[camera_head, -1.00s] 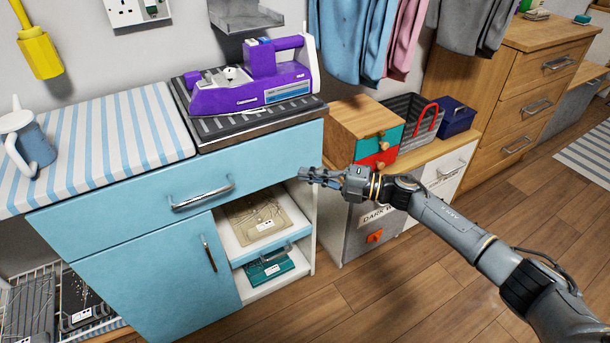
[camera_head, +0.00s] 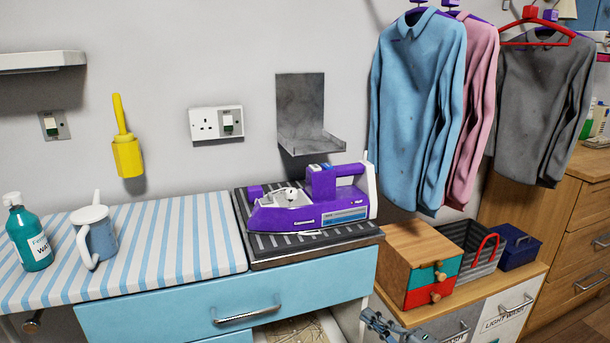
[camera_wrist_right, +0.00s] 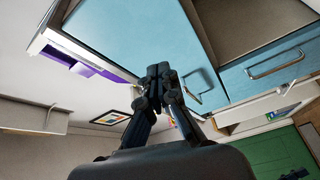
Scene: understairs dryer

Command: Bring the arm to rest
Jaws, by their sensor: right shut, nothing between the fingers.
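My right gripper (camera_head: 374,322) is at the bottom edge of the head view, below and left of a small wooden drawer box (camera_head: 408,249). Only its front part shows there; the rest of my right arm is cut off by the frame. In the right wrist view my gripper (camera_wrist_right: 159,72) points toward light blue cabinet fronts (camera_wrist_right: 140,35). Its fingers are together with nothing between them. I cannot tell the exact gap between it and the furniture. My left gripper is in neither view.
A purple steam iron (camera_head: 322,215) sits on a dark ribbed pad on the blue cabinet (camera_head: 270,288). A mug (camera_head: 100,237) and bottle (camera_head: 30,238) stand on the striped cover (camera_head: 180,240). Shirts (camera_head: 415,110) hang right. A basket (camera_head: 462,240) and blue box (camera_head: 517,250) sit beside the drawer box.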

